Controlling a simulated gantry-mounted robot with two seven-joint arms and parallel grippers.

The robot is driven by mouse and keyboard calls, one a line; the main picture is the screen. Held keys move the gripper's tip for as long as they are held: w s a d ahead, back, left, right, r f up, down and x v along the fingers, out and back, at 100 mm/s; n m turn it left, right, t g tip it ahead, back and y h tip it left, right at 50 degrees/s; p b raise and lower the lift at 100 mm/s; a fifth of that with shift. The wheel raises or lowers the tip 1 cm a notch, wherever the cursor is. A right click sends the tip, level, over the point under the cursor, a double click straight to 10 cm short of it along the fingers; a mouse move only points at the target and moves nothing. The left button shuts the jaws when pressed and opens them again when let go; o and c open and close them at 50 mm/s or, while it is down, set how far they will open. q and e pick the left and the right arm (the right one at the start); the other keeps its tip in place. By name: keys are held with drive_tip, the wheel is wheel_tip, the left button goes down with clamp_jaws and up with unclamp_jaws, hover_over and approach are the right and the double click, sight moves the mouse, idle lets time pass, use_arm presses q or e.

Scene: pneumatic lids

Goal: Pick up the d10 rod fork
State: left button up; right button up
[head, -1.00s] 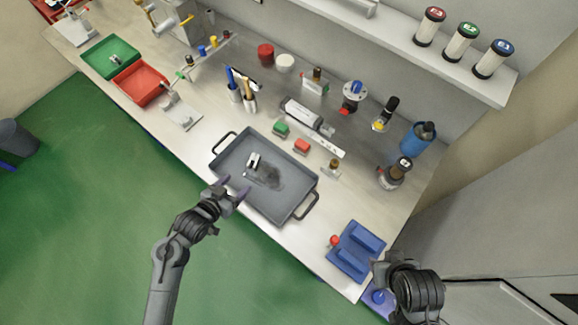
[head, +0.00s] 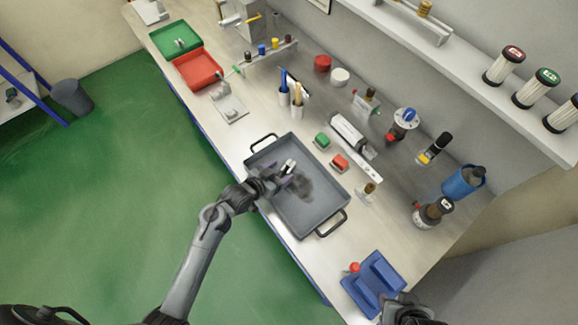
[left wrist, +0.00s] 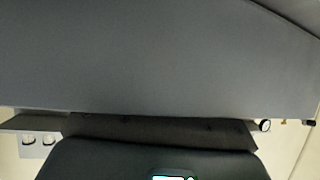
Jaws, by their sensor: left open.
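A small silvery part, which looks like the d10 rod fork (head: 290,165), lies in the grey tray (head: 319,215) in the head view. A dark smear shows on the tray floor beside it. My left gripper (head: 281,177) is open at the fork, over the near-left part of the tray. Its fingers partly cover the fork, and I cannot tell whether they touch it. The left wrist view shows mostly a plain grey surface and a dark shape, with no fork visible. My right gripper (head: 408,311) is at the bottom right edge, partly cut off, its jaws unclear.
The tray has raised walls and black handles. Green (head: 322,141) and red (head: 340,162) blocks stand behind it. A blue fixture (head: 374,284) with a red knob is at right. Red (head: 197,69) and green (head: 175,40) bins are at the far left. Pen cups (head: 297,110) stand behind the tray.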

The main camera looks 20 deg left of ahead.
sight(289, 166)
use_arm(q)
drive_tip(key=shift+x, duration=1.75)
drive_tip(key=shift+r, duration=0.2)
drive_tip(key=c, duration=1.2)
drive_tip(key=shift+r, duration=0.1)
